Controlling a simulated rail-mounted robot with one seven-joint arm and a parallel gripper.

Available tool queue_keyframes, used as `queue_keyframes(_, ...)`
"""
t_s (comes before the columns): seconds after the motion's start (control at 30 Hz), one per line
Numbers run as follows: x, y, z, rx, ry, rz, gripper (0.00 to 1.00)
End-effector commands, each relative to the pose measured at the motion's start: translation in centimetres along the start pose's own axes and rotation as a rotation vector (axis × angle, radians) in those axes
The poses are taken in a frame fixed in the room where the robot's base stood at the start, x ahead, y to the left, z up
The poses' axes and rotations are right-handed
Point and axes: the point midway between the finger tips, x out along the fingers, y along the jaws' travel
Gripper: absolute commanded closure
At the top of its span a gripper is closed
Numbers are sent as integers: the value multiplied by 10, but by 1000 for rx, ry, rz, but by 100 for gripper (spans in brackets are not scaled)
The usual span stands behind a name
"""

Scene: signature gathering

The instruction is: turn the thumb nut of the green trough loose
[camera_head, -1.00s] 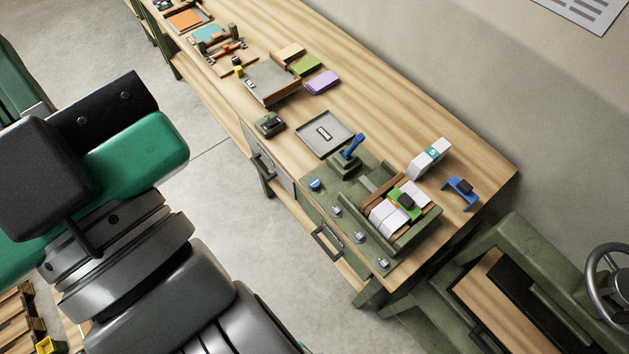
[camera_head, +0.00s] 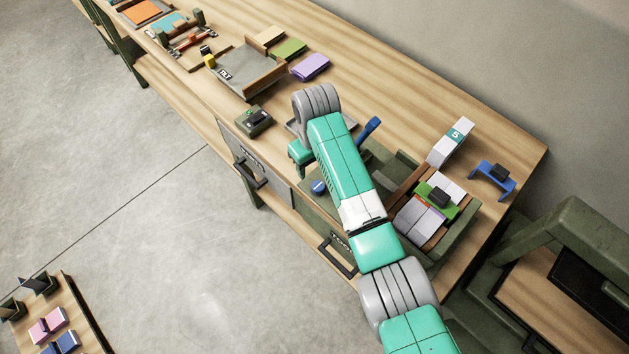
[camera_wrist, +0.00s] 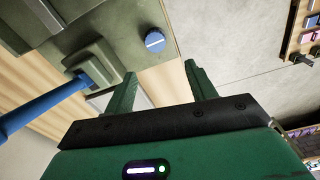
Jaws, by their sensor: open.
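The green trough (camera_head: 458,243) stands at the near right end of the bench and holds white stacks, with a bright green piece and a black block on top. A round blue knob (camera_head: 319,187) sits on the green base left of it. The knob also shows in the wrist view (camera_wrist: 154,40), with a pale line across its face; I cannot tell whether it is the thumb nut. My gripper (camera_wrist: 160,82) is open and empty, its fingers apart and clear of the knob. My arm covers the front row of silver fittings in the head view.
A blue lever (camera_head: 368,129) rises from the green base, close to my gripper in the wrist view (camera_wrist: 45,104). A white block (camera_head: 451,142) and a blue stand (camera_head: 493,178) are behind the trough. A small dark device (camera_head: 253,121) is to the left. Bare wood lies behind.

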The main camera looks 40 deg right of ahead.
Motion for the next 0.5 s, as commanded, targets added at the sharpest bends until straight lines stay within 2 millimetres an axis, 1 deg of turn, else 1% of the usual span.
queue_keyframes(0.03, 8, 6, 7, 8, -28, -6, 44)
queue_keyframes(0.1, 10, 8, 12, 12, -46, -11, 44)
queue_keyframes(0.17, 10, 8, 12, 11, -47, -12, 44)
queue_keyframes(0.27, 19, 7, 12, 11, -46, -12, 44)
queue_keyframes(0.5, 64, 6, 14, 11, -46, -11, 44)
